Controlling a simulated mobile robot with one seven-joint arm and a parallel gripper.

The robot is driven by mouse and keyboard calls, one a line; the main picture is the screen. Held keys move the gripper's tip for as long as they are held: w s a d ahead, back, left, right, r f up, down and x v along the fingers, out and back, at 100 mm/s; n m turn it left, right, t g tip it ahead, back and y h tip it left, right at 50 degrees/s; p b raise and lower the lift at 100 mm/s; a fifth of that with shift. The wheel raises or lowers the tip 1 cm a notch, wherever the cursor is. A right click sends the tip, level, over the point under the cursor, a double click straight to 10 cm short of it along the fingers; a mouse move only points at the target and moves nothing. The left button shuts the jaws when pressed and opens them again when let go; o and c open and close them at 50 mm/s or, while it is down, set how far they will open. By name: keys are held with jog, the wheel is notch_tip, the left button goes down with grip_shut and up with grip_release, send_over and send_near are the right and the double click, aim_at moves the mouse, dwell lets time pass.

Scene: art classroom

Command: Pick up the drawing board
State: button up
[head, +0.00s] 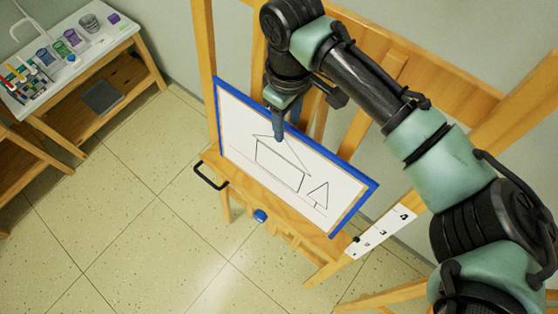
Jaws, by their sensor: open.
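The drawing board (233,131) is a white panel with a blue frame. It carries a line drawing of a house and a tree. It leans on a wooden easel, tilted, with its lower edge at the easel's ledge. My gripper (279,132) is over the upper part of the board, in front of the drawing as seen from the head. It points down, and its fingers look narrow from this angle. Whether it touches the board cannot be told. It holds nothing that I can see. My arm comes in from the right and covers part of the easel.
The wooden easel (205,50) has a black handle (211,178) and a blue knob (260,216) at its front. A white strip with letters (383,233) is at its right. A table (66,72) with paint cups stands at upper left. The tiled floor (120,215) at left is clear.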

grip_shut()
jog(key=shift+w, duration=0.1)
dwell(1.3)
